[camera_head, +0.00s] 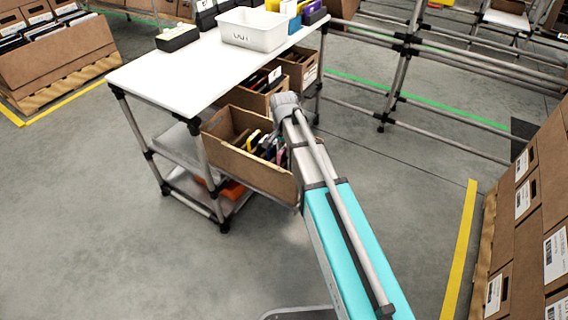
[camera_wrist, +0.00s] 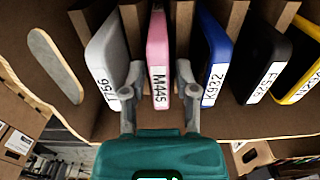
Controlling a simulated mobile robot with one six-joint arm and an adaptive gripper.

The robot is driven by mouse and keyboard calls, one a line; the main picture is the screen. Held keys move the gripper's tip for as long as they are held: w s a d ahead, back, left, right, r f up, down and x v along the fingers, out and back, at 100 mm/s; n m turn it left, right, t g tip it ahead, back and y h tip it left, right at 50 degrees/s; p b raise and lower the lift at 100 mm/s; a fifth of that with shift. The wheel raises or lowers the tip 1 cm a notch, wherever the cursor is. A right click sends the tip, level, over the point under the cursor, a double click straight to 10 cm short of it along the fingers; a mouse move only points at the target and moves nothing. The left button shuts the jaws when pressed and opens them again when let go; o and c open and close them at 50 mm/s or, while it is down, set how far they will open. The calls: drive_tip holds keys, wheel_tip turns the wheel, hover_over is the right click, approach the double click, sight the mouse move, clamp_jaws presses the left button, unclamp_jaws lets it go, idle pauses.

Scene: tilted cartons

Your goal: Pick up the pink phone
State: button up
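The pink phone (camera_wrist: 158,60) stands upright on edge in a slot of a cardboard carton in the wrist view, with a label reading M445. My gripper (camera_wrist: 158,82) is open, with one finger on each side of the pink phone's near end. The left finger is close to a grey phone (camera_wrist: 106,62) and the right finger is close to a blue phone (camera_wrist: 213,62). I cannot tell whether either finger touches the pink phone. In the head view my arm hides the gripper and part of the tilted carton (camera_head: 262,172).
A black phone (camera_wrist: 266,65) and a yellow-edged phone (camera_wrist: 302,80) stand to the right in the same carton. Cardboard dividers separate the phones. Stacked cartons (camera_head: 528,215) stand at the right.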

clamp_jaws()
idle(0.5)
wheel_tip(320, 180, up, 18)
drive_tip(key=p, duration=1.8)
idle(0.4)
